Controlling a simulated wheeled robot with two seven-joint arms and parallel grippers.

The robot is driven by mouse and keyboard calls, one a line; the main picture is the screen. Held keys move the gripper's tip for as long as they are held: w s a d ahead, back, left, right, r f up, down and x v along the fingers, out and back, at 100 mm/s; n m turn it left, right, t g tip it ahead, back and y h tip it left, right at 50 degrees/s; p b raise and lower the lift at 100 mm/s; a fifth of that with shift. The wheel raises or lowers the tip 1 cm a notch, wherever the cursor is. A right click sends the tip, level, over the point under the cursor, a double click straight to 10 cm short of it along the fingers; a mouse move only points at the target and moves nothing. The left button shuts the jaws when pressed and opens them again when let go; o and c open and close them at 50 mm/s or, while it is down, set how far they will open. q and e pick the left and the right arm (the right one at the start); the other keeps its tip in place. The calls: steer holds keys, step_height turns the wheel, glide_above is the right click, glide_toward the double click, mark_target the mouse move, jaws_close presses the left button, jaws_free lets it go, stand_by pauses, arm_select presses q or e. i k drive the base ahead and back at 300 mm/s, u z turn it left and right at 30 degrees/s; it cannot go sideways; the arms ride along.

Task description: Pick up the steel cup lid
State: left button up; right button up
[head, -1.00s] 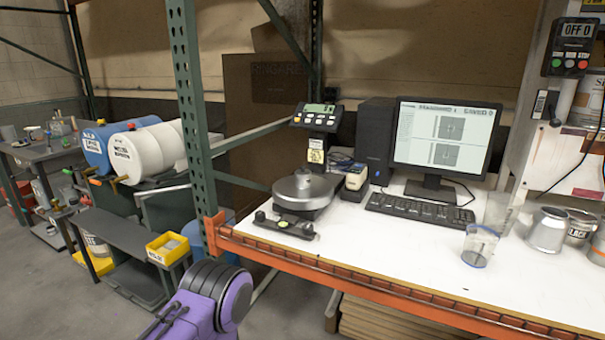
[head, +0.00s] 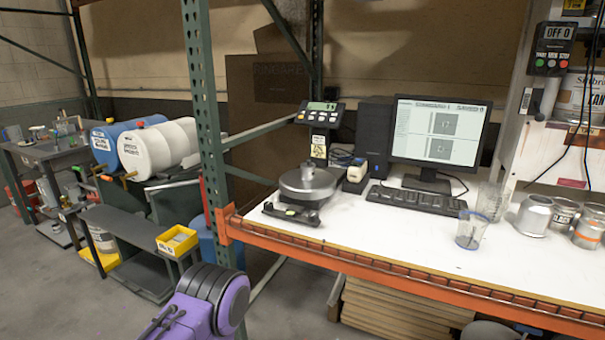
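A round grey steel disc with a small knob on top (head: 307,182) rests on the scale (head: 292,212) at the left end of the white bench; it looks like a lid, but I cannot tell whether it is the cup's. A steel cup (head: 535,215) stands near the bench's right end. Neither of my grippers is in view. Only a purple and black part of my own arm shows at the bottom, left of the middle, in front of the bench.
The bench (head: 380,240) has an orange front beam and a green post (head: 209,120) at its left. A clear cup (head: 470,230), keyboard (head: 417,199), monitor (head: 437,140) and several cans (head: 590,227) stand on it. A low shelf with a yellow bin (head: 177,241) stands left. Floor in front shows bare.

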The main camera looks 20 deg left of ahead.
mark_target(308, 165)
steer(key=k, duration=0.95)
steer(key=u, duration=1.05)
steer(key=i, duration=1.35)
steer(key=z, duration=0.25)
